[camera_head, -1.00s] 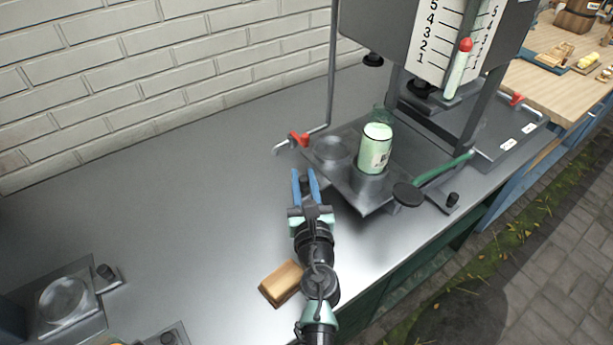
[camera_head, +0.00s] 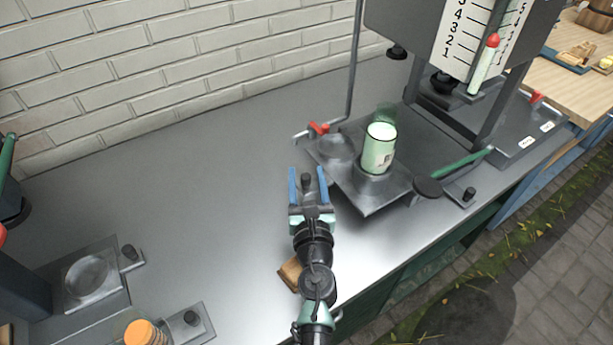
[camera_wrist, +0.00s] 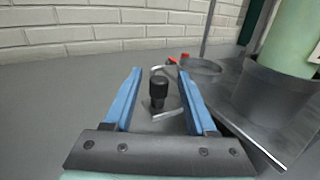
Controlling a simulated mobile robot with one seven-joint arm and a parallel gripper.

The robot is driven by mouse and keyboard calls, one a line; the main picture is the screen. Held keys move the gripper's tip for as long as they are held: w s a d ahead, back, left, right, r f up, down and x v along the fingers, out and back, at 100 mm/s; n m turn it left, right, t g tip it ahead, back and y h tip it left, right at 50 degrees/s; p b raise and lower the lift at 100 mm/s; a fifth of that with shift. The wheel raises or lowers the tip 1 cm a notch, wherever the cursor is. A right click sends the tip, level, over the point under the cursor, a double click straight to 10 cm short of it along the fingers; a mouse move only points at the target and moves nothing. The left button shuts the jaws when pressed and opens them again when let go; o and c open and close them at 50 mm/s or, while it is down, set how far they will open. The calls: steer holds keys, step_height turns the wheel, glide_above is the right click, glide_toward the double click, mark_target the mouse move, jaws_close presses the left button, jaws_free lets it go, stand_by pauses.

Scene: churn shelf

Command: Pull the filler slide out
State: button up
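The filler slide (camera_head: 358,204) is a grey metal plate at the filling stand, with a round recess at its left. A pale green jar (camera_head: 379,148) stands upright in a cup on it and also shows at the right in the wrist view (camera_wrist: 292,42). The slide's black knob (camera_head: 306,180) stands on its handle at the left. In the wrist view the knob (camera_wrist: 158,92) stands between my fingertips, with a gap on each side. My gripper (camera_head: 308,180) is open around the knob, its blue fingers apart and holding nothing.
A red-handled lever (camera_head: 318,128) is just behind the knob. A black disc (camera_head: 427,187) and a green lever (camera_head: 465,163) are at the stand's right. A wooden block (camera_head: 290,275) lies beside my arm. The counter (camera_head: 200,190) to the left is mostly clear.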

steer(key=s, duration=0.4)
steer(key=s+d, duration=0.1)
steer(key=s, duration=0.3)
steer(key=s+d, duration=0.1)
steer(key=s, duration=0.3)
steer(key=shift+s, duration=0.4)
